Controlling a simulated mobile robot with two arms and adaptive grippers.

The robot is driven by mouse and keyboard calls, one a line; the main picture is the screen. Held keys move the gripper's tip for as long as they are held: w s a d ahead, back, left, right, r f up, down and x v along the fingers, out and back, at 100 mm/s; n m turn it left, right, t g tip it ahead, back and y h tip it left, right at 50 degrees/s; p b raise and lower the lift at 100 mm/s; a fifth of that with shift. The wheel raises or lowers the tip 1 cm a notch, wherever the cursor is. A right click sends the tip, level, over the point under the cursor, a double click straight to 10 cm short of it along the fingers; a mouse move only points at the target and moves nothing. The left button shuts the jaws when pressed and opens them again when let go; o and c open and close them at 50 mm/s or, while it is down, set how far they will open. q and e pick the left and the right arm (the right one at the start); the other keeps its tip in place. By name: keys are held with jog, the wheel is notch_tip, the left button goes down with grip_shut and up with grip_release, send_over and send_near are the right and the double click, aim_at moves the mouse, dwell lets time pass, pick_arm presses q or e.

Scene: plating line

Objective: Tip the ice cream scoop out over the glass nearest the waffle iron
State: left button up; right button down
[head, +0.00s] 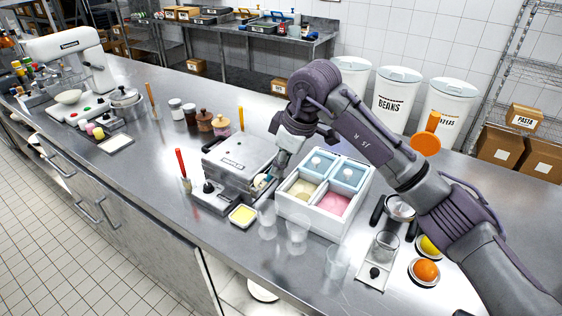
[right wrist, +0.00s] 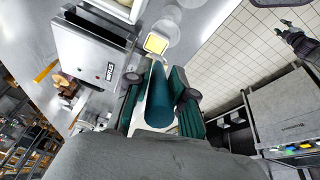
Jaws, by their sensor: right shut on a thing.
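My right gripper (head: 272,172) is over the right side of the waffle iron (head: 238,160). In the right wrist view my right gripper (right wrist: 160,98) is shut on a teal handle (right wrist: 157,95), which I take for the ice cream scoop's. The scoop's bowl and any ice cream in it cannot be made out. The glass nearest the waffle iron (head: 267,214) is clear and upright, at its front right corner, apart from the gripper. Two more clear glasses, a middle one (head: 297,229) and a front one (head: 338,262), stand to its right.
A white ice cream box (head: 308,215) with several tubs is right of the gripper. A yellow-filled square dish (head: 242,215) sits beside the first glass. A red-handled tool (head: 182,166) stands left of the iron. Another glass (head: 385,245) stands on a scale (head: 372,277).

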jog(key=f+n+b, duration=0.1)
jog(key=n+b, duration=0.3)
jog(key=n, duration=0.8)
jog(key=f+n+y+b, duration=0.1)
jog(key=n+b, duration=0.3)
jog(key=n, duration=0.7)
jog(key=f+n+t+y+b, duration=0.1)
jog(key=n+b, duration=0.3)
jog(key=n, duration=0.8)
jog(key=shift+w+a+f+n, duration=0.1)
jog(key=shift+a+f+n, duration=0.15)
jog(key=shift+f, duration=0.5)
